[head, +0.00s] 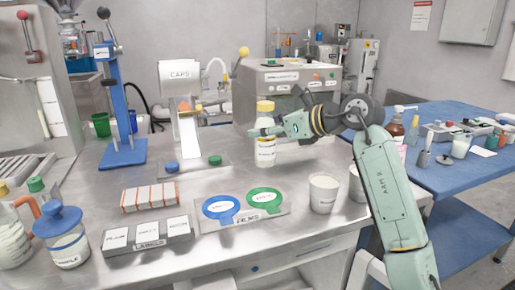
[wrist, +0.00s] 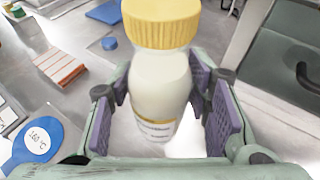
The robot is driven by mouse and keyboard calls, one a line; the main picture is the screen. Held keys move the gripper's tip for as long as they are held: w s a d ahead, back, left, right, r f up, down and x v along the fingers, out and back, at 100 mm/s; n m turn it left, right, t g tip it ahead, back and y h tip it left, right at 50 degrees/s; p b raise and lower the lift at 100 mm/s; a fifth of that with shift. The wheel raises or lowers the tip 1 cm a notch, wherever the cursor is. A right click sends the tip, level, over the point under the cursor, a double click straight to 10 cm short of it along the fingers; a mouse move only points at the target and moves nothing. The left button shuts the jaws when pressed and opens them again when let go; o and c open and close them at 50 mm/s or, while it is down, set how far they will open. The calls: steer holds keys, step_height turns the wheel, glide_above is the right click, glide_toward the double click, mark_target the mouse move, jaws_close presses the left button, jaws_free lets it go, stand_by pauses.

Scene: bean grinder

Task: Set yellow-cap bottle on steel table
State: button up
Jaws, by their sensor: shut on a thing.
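The yellow-cap bottle (head: 265,154) is white with a label and stands upright over the middle of the steel table (head: 300,172). My gripper (head: 268,131) reaches in from the right and is shut on the bottle's body. In the wrist view, the bottle (wrist: 158,85) sits between the purple finger pads of my gripper (wrist: 165,105), its yellow cap towards the camera. I cannot tell whether its base touches the steel or hangs just above it.
A grey machine (head: 285,88) stands behind the bottle. A blue table (head: 450,190) with bottles and tools is right.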

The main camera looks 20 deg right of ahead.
mark_target(274, 146)
steer(key=shift+f, duration=2.7)
steer(key=o, duration=1.4)
steer(key=shift+r, duration=0.1)
steer(key=shift+r, duration=0.25)
steer(key=shift+s+d, duration=0.25)
steer(key=shift+s, duration=0.05)
steer(key=b+v, duration=0.1)
steer(key=v, duration=1)
steer(key=shift+s+r, duration=0.1)
steer(key=shift+s, duration=0.05)
